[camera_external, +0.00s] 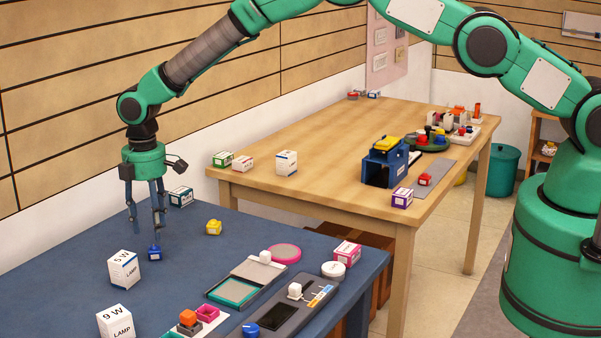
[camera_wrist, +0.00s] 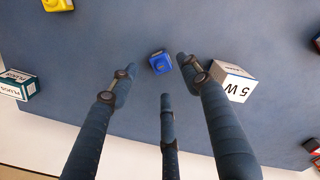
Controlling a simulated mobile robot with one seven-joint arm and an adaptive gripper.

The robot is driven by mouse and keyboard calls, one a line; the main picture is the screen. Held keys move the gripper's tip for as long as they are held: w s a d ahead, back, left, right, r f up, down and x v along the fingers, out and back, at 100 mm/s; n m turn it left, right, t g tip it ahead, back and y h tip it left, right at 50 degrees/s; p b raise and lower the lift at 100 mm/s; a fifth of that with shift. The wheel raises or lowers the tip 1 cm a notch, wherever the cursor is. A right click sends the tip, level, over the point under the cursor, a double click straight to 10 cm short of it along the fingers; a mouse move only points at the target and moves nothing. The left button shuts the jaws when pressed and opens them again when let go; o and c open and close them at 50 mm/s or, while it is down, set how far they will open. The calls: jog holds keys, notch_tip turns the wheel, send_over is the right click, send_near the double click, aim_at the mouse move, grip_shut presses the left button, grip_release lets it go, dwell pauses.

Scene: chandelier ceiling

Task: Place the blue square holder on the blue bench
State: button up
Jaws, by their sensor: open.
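A small blue square piece with a raised round top (camera_external: 154,255), which looks like the blue square holder, rests on the blue bench (camera_external: 60,275). It also shows in the wrist view (camera_wrist: 160,62), ahead of my fingertips. My gripper (camera_external: 146,234) points down over the bench with its fingers spread. In the wrist view my gripper (camera_wrist: 158,76) is open and empty, with the blue piece near the gap between the two outer fingertips. Whether a finger touches it I cannot tell.
A white 5 W lamp box (camera_external: 124,270) stands close beside the blue piece. A yellow piece (camera_external: 214,227) and a green-white box (camera_external: 181,197) lie farther back. Trays (camera_external: 237,292) and small parts crowd the front right. A wooden table (camera_external: 330,130) stands behind, holding a blue machine (camera_external: 376,172).

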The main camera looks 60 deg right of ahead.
aim_at(154, 242)
notch_tip(154, 242, up, 7)
jog(key=shift+f, duration=0.2)
dwell(0.6)
